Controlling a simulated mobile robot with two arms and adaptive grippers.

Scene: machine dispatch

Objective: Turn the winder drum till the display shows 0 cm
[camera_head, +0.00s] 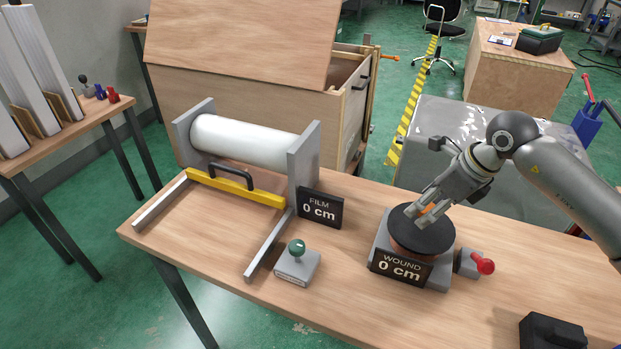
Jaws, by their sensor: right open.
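The winder drum (408,238) has a dark round top and a copper-coloured side, and sits on a grey base on the table. Its black display (401,267) reads "WOUND 0 cm". My right gripper (421,211) comes in from the right and is open over the drum's top. An orange part (428,209) shows between its fingers; I cannot tell whether the fingers touch it. A second display (320,207) reads "FILM 0 cm" beside the white film roll (247,142). My left gripper is not in view.
A red-knobbed lever (484,265) is just right of the drum base. A green-knobbed box (297,263) stands in front of the film frame with its yellow bar (234,188). A black block (552,335) lies at the front right. The table's right part is mostly clear.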

